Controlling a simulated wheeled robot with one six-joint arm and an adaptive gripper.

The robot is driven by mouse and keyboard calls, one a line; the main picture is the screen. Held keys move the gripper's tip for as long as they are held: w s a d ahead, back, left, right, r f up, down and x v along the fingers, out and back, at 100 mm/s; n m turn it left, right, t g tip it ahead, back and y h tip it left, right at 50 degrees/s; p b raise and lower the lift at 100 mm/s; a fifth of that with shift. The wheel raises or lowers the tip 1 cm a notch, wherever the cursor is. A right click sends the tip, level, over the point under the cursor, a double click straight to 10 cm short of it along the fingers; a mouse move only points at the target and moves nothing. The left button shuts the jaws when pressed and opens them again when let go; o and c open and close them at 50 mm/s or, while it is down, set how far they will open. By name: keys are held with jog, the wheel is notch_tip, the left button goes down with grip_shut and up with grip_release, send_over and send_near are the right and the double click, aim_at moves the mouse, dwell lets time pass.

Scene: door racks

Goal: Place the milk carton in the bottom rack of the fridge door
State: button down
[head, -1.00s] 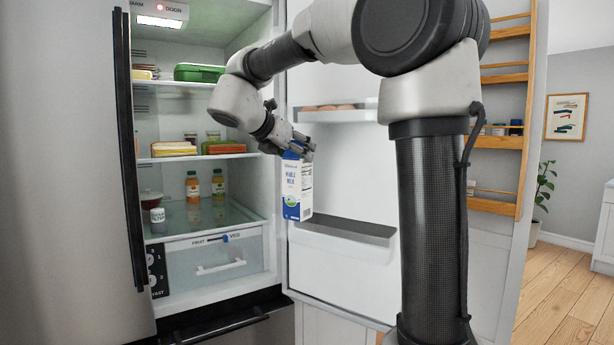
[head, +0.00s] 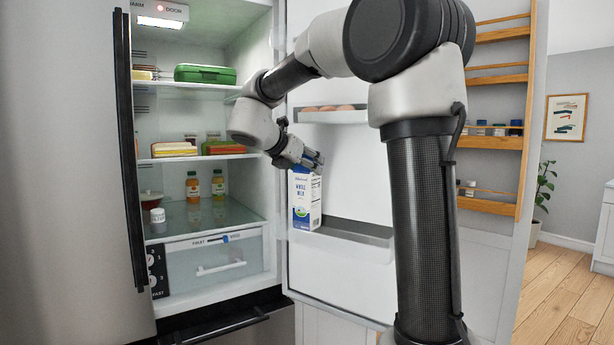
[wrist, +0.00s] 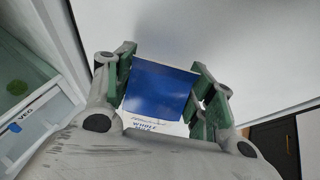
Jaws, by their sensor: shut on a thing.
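The milk carton (head: 305,203) is white and blue with "whole milk" on its front. It is upright at the left end of the bottom door rack (head: 362,238). Its base is close to the rack; I cannot tell whether it touches the rack's floor. My gripper (head: 310,163) is shut on the carton's top from above. In the wrist view the carton's blue top (wrist: 160,90) sits between the fingers of my gripper (wrist: 163,88).
An upper door rack (head: 330,116) holds eggs. The fridge interior on the left has shelves with bottles (head: 205,187), a green box (head: 205,74) and a drawer (head: 218,264). The bottom rack right of the carton looks empty where visible.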

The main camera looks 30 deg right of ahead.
aim_at(302, 172)
notch_tip(302, 172, down, 3)
jog(key=shift+r, duration=0.2)
jog(key=shift+w+d+f, duration=0.1)
jog(key=shift+d+f, duration=0.05)
jog(key=shift+f, duration=0.1)
jog(key=c, duration=0.5)
grip_release()
jog(key=shift+f, duration=0.15)
jog(key=shift+c, duration=0.2)
jog(key=shift+a+r, duration=0.25)
jog(key=v, duration=1.1)
jog(key=shift+a, duration=0.15)
